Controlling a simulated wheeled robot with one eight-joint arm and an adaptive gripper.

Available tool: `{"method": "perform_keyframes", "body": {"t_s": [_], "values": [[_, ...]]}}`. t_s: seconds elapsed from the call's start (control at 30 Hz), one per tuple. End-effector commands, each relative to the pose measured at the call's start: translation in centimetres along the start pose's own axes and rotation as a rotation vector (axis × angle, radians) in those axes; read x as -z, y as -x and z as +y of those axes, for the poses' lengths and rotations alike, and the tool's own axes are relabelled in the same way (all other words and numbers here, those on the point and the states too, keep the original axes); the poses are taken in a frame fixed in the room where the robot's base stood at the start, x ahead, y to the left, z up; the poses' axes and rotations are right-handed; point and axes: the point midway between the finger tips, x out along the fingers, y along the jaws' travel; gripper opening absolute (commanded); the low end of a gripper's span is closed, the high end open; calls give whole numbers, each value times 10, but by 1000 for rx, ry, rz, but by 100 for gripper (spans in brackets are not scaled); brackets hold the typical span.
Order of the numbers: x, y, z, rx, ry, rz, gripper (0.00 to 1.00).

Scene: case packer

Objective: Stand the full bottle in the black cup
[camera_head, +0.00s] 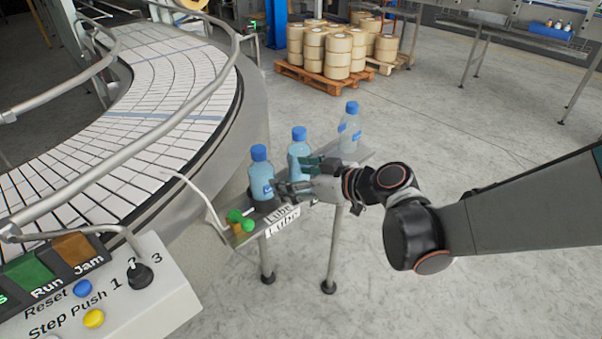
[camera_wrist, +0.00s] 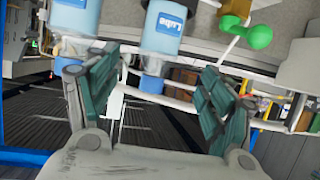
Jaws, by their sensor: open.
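Three blue-capped bottles stand on a narrow shelf in the head view. The left bottle (camera_head: 261,174) is filled pale blue and stands upright, its base in the low black cup (camera_head: 265,206). The middle bottle (camera_head: 298,149) is also pale blue, its lower part hidden by my gripper. The right bottle (camera_head: 349,135) looks clearer. My gripper (camera_head: 293,176) is open, just right of the left bottle. In the wrist view, which is upside down, the left bottle (camera_wrist: 161,35) shows beyond and between the open fingers (camera_wrist: 155,95). The middle bottle (camera_wrist: 76,14) is beyond the left finger.
A curved conveyor (camera_head: 165,90) with a metal rail lies left. A button panel (camera_head: 95,295) is at front left. Open floor (camera_head: 450,150) lies right.

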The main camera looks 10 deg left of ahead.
Motion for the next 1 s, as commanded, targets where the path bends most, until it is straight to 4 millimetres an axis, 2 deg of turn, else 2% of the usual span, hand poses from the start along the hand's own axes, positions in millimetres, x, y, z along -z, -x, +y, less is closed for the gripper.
{"method": "perform_keyframes", "body": {"t_s": [0.23, 0.37, 0.47, 0.67, 1.0], "values": [[0, 4, 0, -2, -4, -5, 74], [-2, 18, 2, -27, -36, -47, 74], [-5, 42, 4, -70, -92, -110, 74], [-22, 104, 7, -203, -235, -256, 74], [-64, 220, 3, -511, -475, -440, 74]]}}
